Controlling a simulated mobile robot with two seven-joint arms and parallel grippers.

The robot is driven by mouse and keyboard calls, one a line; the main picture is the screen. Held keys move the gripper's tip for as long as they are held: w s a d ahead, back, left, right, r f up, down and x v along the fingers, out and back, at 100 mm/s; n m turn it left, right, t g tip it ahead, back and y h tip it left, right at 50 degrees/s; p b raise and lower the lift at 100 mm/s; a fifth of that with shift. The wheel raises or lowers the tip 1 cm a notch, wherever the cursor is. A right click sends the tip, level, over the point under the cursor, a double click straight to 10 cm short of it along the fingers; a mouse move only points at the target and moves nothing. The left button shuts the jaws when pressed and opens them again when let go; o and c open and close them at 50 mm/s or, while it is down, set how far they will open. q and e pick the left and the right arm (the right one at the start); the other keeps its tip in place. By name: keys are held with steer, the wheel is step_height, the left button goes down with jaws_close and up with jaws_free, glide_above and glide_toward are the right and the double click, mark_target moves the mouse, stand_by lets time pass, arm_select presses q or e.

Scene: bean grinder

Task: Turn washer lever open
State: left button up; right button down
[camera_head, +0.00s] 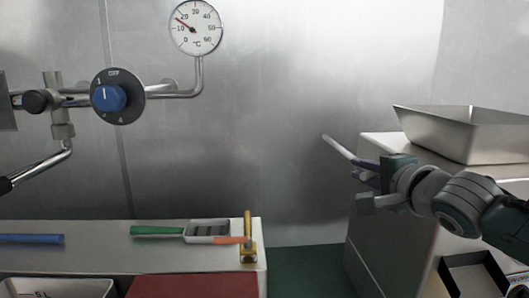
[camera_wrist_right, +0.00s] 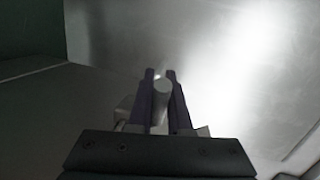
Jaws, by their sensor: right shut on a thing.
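A pale grey rod, which I take for the washer lever (camera_head: 338,147), sticks out up and to the left from my right gripper (camera_head: 366,173). The dark purple fingers of that gripper are shut on the rod, beside the left side of a steel-sided box, which may be the washer (camera_head: 385,240). In the right wrist view the rod's rounded grey end (camera_wrist_right: 163,89) shows between the two fingers (camera_wrist_right: 161,98). Where the rod joins the box is hidden behind the gripper. My left gripper is not in view.
A metal pan (camera_head: 465,135) stands on the box above my right arm. A blue knob (camera_head: 109,98) and a dial gauge (camera_head: 196,27) are on the steel wall. A counter (camera_head: 90,232) at left holds a green-handled tool (camera_head: 160,231). The space between counter and box is clear.

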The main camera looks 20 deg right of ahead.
stand_by(0.3)
steer(key=c, duration=0.8)
jaws_free()
steer(key=shift+c, duration=0.2)
steer(key=shift+s, duration=0.15)
steer(key=v, duration=0.9)
steer(key=shift+s+p, duration=0.3)
steer(key=shift+s, duration=0.1)
